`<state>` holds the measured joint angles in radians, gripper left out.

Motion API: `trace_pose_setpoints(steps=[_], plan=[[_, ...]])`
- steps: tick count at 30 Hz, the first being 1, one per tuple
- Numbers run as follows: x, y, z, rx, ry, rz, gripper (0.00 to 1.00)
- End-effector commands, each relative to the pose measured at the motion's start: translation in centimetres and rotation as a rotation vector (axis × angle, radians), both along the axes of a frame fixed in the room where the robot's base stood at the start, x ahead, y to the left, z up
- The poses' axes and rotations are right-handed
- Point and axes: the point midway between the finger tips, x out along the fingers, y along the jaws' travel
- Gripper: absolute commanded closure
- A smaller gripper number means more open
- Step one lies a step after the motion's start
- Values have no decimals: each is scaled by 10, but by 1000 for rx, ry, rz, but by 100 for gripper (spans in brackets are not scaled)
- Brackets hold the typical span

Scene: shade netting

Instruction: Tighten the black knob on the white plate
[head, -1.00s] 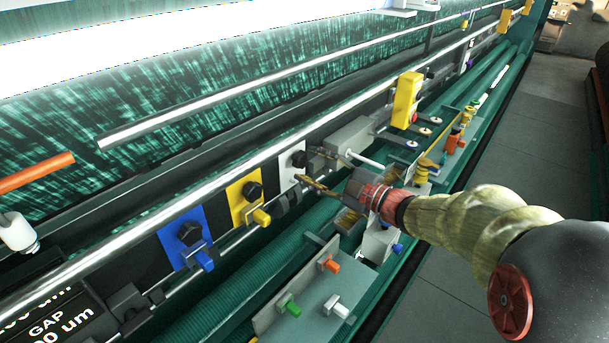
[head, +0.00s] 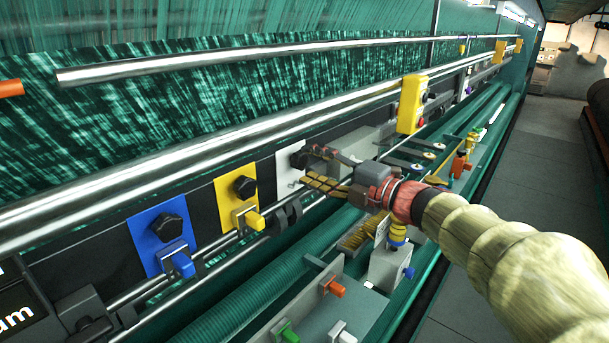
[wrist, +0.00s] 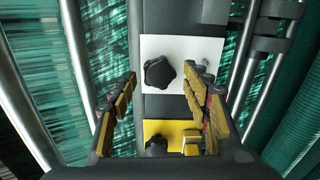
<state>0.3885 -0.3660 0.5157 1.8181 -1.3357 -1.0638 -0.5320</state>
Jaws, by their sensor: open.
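The white plate (head: 287,180) is on the dark rail of the machine, right of the yellow plate. Its black knob (head: 298,158) is partly behind my upper finger. In the wrist view the white plate (wrist: 208,50) is ahead, and the lobed black knob (wrist: 160,73) is in the gap between my fingers, a little beyond them. My gripper (head: 312,168) is open, with its fingers pointing at the plate; it also shows in the wrist view (wrist: 160,88). I see no clear contact with the knob.
A yellow plate (head: 226,198) and a blue plate (head: 143,240) with similar black knobs are to the left. A metal bar (head: 200,155) runs above the plates. A yellow box (head: 411,105) sticks up at the right. A grey tray (head: 300,312) with coloured handles is below.

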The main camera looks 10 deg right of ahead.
Motion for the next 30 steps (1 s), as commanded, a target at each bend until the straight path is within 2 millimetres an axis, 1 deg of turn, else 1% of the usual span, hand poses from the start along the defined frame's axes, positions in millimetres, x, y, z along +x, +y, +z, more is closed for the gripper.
trace_pose_setpoints(steps=[8,24,30], plan=[[1,1,2,2,1,0,52],[21,16,1,2,1,2,52],[22,16,1,2,2,1,52]])
